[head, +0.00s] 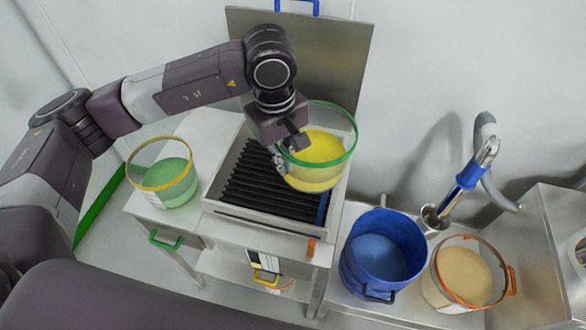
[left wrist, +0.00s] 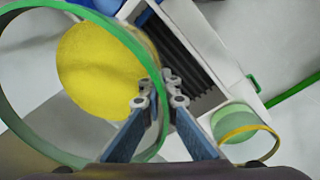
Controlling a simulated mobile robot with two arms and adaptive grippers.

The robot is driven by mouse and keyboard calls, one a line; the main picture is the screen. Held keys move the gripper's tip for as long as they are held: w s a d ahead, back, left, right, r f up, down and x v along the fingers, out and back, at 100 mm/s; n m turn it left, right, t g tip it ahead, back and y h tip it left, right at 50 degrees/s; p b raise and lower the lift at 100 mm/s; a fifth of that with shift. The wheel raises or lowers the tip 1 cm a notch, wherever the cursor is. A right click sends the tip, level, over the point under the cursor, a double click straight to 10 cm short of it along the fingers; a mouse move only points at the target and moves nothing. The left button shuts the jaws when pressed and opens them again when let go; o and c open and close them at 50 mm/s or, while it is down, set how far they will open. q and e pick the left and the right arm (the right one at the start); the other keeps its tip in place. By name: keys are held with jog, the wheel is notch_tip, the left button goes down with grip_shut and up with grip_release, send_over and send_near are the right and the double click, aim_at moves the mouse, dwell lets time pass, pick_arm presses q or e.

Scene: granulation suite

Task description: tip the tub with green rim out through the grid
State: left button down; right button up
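The tub with green rim (head: 318,180) is clear-walled and holds yellow powder. It hangs over the right part of the black-barred grid (head: 262,185), which is set in a steel frame. My left gripper (head: 283,156) is at the tub's left side, shut on its wall at the rim. In the left wrist view the two fingers (left wrist: 160,92) pinch the green rim (left wrist: 150,65), and yellow powder (left wrist: 100,72) lies inside. The tub looks slightly tilted at most; no powder is seen falling. The tub hides part of the grid. My right gripper is not in view.
A yellow-rimmed tub (head: 162,199) of green powder stands left of the grid. An upright steel panel (head: 300,55) rises behind the grid.

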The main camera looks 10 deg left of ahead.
pick_arm(q)
jog(key=w+d+n, duration=0.1)
jog(key=d+n, duration=0.1)
jog(key=w+d+f+n+p, duration=0.1)
jog(key=d+n, duration=0.2)
jog(key=w+d+n, duration=0.2)
jog(key=d, duration=0.1)
jog(key=shift+d+f+p, duration=0.1)
jog(key=shift+f+p, duration=0.15)
jog(key=shift+p, duration=0.05)
jog(key=d+f+n, duration=0.7)
jog(key=n, duration=0.1)
jog(key=shift+w+f+y+p, duration=0.25)
jog(key=shift+w+y+p, duration=0.1)
jog(key=shift+y+p, duration=0.1)
jog(key=shift+a+r, duration=0.1)
